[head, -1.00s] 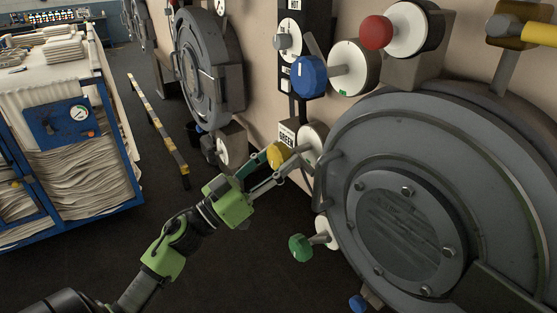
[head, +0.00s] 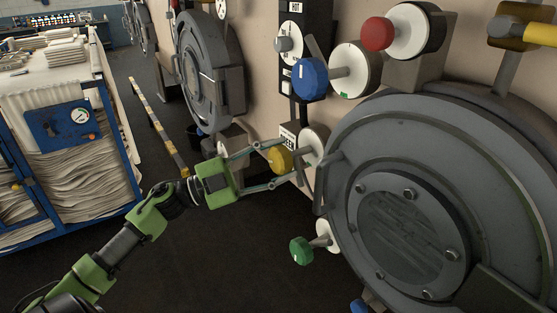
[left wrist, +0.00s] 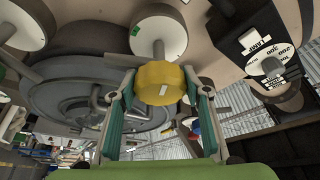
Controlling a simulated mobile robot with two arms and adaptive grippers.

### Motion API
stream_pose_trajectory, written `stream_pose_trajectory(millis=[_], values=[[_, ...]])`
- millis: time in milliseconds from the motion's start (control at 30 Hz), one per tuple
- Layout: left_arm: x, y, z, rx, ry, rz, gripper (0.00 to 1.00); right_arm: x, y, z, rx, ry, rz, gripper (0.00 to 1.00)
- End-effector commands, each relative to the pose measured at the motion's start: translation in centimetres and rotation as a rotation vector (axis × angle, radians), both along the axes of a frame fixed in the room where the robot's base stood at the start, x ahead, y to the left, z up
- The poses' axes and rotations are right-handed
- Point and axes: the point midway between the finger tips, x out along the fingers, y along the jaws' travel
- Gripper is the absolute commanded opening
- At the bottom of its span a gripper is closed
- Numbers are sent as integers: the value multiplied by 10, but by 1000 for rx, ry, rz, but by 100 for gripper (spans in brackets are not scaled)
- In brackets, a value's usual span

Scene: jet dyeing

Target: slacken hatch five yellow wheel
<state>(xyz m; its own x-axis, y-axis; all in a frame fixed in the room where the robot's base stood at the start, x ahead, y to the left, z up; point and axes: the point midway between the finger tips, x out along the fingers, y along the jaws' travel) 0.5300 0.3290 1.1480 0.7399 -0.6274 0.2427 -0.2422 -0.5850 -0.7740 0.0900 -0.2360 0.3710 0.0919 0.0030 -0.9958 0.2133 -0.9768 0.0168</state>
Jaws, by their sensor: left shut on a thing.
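The yellow wheel (head: 280,159) sits on a short stem in front of a white round plate (head: 314,146), left of the large grey hatch (head: 410,215). My left gripper (head: 281,167) comes in from the left with one finger above the wheel and one below it. In the left wrist view the yellow wheel (left wrist: 161,83) lies between the two fingertips (left wrist: 159,92), and the gripper is shut on it. A white mark shows on the wheel's face there. My right gripper is not in view.
A blue knob (head: 310,77) and a red knob (head: 377,33) are above the yellow wheel, and a green knob (head: 301,250) is below. A blue cart (head: 75,125) with stacked cloth stands at left. Dark floor lies between.

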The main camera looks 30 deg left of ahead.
Motion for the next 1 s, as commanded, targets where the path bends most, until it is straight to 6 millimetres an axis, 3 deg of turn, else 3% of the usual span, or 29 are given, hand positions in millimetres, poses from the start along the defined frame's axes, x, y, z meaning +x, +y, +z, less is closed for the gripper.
stream_pose_trajectory(millis=[1000], values=[[0, 0, 5, 898, -370, -1, 22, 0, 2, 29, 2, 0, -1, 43]])
